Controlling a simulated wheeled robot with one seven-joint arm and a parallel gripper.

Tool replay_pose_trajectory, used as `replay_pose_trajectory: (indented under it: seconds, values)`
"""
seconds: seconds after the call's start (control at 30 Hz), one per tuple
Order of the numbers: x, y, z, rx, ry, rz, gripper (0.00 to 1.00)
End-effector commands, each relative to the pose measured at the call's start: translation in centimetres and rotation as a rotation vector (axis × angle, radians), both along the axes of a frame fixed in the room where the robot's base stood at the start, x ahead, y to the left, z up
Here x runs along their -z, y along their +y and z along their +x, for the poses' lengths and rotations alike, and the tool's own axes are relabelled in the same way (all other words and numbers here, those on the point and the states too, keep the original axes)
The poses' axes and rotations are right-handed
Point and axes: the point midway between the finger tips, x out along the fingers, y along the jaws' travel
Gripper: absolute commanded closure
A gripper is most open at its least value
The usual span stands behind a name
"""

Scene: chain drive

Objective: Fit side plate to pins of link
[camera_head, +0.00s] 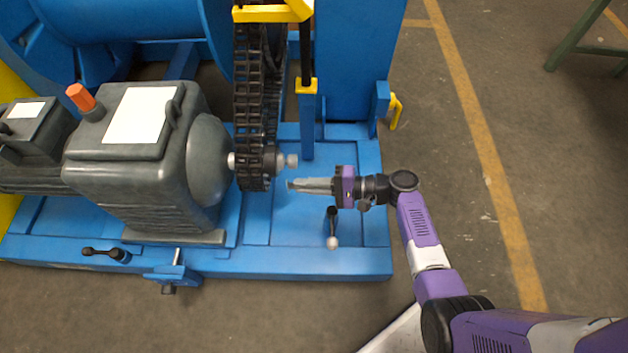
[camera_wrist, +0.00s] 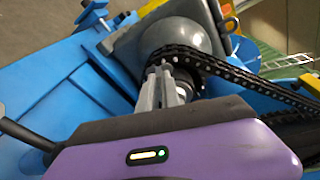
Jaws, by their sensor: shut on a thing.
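My gripper (camera_head: 290,185) points left at the lower end of the chain (camera_head: 250,110), with a small gap between them in the head view. In the wrist view the gripper's two grey fingers (camera_wrist: 168,78) are close together, with their tips in front of the chain (camera_wrist: 235,72) where it bends round the sprocket. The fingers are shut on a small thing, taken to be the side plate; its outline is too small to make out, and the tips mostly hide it. The pins of the link cannot be told apart from the rest of the chain.
The grey motor housing (camera_head: 130,150) stands left of the chain. A round shaft end (camera_head: 291,160) sticks out just above my fingers. A blue post (camera_head: 307,125) rises behind, and a black lever (camera_head: 332,225) stands below my gripper. The blue base (camera_head: 355,255) is otherwise clear here.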

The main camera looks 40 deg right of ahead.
Motion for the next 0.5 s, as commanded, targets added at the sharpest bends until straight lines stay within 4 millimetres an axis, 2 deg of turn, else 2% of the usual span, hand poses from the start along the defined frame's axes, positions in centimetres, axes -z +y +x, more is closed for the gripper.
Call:
replay_pose_trajectory:
  seconds: [0.1,0.2,0.5]
  values:
    - [-0.2,-1.8,-0.2,0.085,-0.033,0.048,1.0]
    - [-0.4,-2.4,-0.2,0.116,-0.047,0.063,1.0]
    - [-0.5,-2.5,-0.2,0.119,-0.051,0.065,1.0]
